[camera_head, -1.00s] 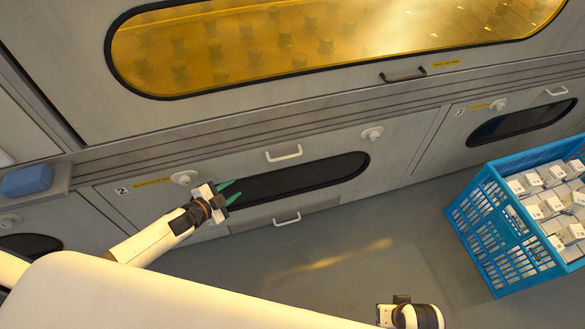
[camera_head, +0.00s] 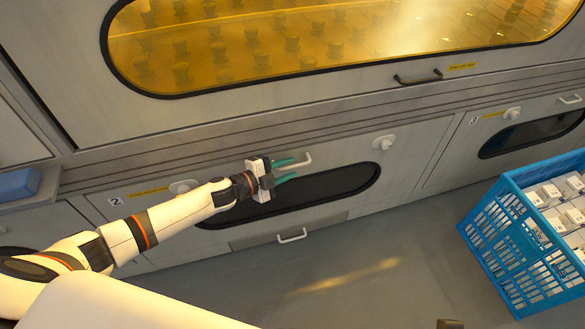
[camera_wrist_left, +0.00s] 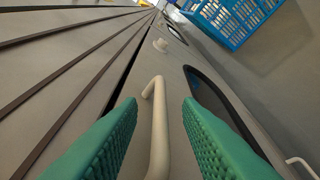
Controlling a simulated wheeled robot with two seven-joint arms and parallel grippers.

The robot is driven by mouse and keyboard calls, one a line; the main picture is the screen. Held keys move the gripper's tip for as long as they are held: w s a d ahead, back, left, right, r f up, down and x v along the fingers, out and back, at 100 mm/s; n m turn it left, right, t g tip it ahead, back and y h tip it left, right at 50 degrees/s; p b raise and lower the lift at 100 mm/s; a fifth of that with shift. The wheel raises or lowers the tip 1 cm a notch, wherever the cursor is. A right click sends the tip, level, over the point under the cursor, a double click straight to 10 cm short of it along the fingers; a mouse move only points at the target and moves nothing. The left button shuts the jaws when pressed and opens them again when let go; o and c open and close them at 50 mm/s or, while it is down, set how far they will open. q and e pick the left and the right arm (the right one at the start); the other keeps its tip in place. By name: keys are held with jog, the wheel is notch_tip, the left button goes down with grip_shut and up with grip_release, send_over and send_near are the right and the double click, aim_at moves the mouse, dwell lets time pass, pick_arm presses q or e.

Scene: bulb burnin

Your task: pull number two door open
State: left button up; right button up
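The number two door (camera_head: 215,229) is a grey panel with a "2" label (camera_head: 116,201) and a dark oval window. It looks shut. Its pale bar handle (camera_head: 308,160) is above the window, partly covered by my left gripper (camera_head: 292,171). In the left wrist view, the handle (camera_wrist_left: 158,125) stands between the two green fingers of my left gripper (camera_wrist_left: 158,135). The fingers are apart, with a gap on each side of the handle.
Pale round knobs (camera_head: 383,142) sit above the windows. A lower pale handle (camera_head: 292,236) is below the door. A blue crate (camera_head: 500,240) of white boxes stands on the floor at right. The floor (camera_head: 370,265) before the door is clear.

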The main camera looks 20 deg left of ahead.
pick_arm(q)
jog(key=shift+x, duration=1.25)
grip_shut()
